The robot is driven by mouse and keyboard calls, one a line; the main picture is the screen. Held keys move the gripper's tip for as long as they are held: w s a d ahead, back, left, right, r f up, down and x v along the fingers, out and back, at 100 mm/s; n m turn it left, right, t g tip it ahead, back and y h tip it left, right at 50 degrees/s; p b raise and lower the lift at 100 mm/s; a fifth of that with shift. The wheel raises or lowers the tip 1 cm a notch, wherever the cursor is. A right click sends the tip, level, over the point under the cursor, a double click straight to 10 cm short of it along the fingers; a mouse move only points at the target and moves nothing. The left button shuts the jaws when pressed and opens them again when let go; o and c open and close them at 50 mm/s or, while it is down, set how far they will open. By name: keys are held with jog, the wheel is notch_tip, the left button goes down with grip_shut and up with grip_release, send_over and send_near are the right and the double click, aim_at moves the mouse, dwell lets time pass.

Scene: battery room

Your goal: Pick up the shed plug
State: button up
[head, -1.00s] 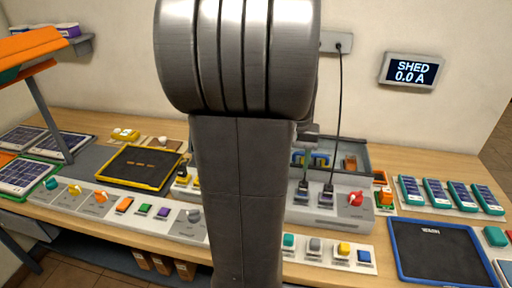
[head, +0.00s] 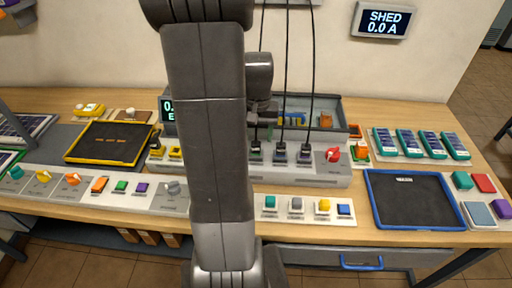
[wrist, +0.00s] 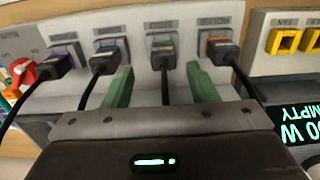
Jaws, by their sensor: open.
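Several black plugs with cords sit in a row on a grey socket panel (wrist: 200,18). In the wrist view they have purple (wrist: 60,58), blue (wrist: 104,56), green (wrist: 163,50) and orange (wrist: 220,47) markings. Their labels are too small to read surely, so I cannot tell which is the shed plug. My gripper (wrist: 161,84) is open, its green fingers either side of the green-marked plug's cord, just short of the plug. In the head view three plugs show (head: 256,150) (head: 280,152) (head: 304,153); my arm hides the rest. The wall display (head: 383,20) reads SHED 0.0 A.
A red knob (head: 333,154) stands right of the plugs. A grey tray (head: 335,108) lies behind the panel. Black cords hang down from the wall to the plugs. A blue-rimmed mat (head: 369,190) and button strips lie on the bench.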

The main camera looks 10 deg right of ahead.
aim_at(256, 143)
jog(key=shift+s+a+f, duration=0.1)
jog(key=shift+a+f, duration=0.05)
jog(key=shift+f, duration=0.8)
jog(key=shift+a+f, duration=0.1)
jog(key=shift+f, duration=0.85)
jog(key=c, duration=1)
jog(key=shift+c, duration=0.4)
jog(key=shift+r, duration=0.1)
